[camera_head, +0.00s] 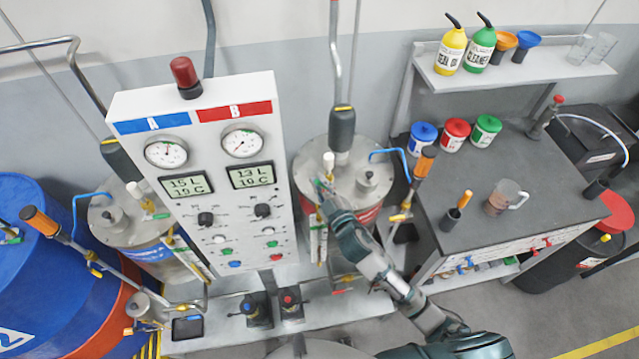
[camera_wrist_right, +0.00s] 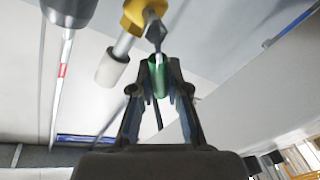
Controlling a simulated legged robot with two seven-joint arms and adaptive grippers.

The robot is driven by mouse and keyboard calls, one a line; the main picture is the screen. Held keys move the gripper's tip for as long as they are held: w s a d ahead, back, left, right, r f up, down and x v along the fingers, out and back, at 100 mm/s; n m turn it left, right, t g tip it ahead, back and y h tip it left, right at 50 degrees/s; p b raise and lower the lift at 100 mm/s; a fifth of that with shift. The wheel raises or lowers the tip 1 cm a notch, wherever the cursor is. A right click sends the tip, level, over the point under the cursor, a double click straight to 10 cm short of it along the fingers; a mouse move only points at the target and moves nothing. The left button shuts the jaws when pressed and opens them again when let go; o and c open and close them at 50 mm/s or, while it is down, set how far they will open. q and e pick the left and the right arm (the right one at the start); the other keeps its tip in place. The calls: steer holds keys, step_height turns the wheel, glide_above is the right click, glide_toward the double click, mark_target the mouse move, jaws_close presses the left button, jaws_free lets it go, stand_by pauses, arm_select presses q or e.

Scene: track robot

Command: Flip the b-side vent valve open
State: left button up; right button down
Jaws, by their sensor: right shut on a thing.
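The b-side tank (camera_head: 310,165), metal with a red band, stands right of the panel in the head view. Its vent valve shows a white cylinder (camera_head: 328,160) on top. My right gripper (camera_head: 322,190) reaches up to this valve from the lower right. In the right wrist view my right gripper (camera_wrist_right: 160,72) is shut on the green valve handle (camera_wrist_right: 160,80). The yellow valve body (camera_wrist_right: 142,12) is just beyond the fingertips, with the white cylinder (camera_wrist_right: 112,68) to its left. The fingers hide part of the handle. My left gripper is not in view.
The gauge panel (camera_head: 215,220) stands close left of my right gripper. A dark hose coupling (camera_head: 342,130) rises from the tank behind it. A blue pipe (camera_head: 390,152) and an orange-handled fitting (camera_head: 424,162) are on the right, before the grey workbench (camera_head: 465,190).

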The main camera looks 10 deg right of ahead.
steer(key=shift+d+f, duration=0.4)
steer(key=shift+f, duration=0.1)
steer(key=shift+s+a, duration=0.1)
steer(key=shift+a, duration=0.1)
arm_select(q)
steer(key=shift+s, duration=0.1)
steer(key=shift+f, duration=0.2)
arm_select(e)
steer(key=shift+d+m, duration=0.2)
steer(key=shift+m, duration=0.4)
steer(key=m, duration=0.1)
steer(key=d+m+b, duration=0.1)
steer(key=shift+r+m+t, duration=0.1)
steer(key=shift+m+t, duration=0.3)
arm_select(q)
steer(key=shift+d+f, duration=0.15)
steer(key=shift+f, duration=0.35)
arm_select(e)
steer(key=shift+d+r+m+t+h, duration=0.15)
steer(key=shift+d+m, duration=0.2)
steer(key=shift+m, duration=0.65)
steer(key=shift+d+m+t+h, duration=0.15)
steer(key=shift+d+m, duration=0.2)
steer(key=shift+m, duration=0.65)
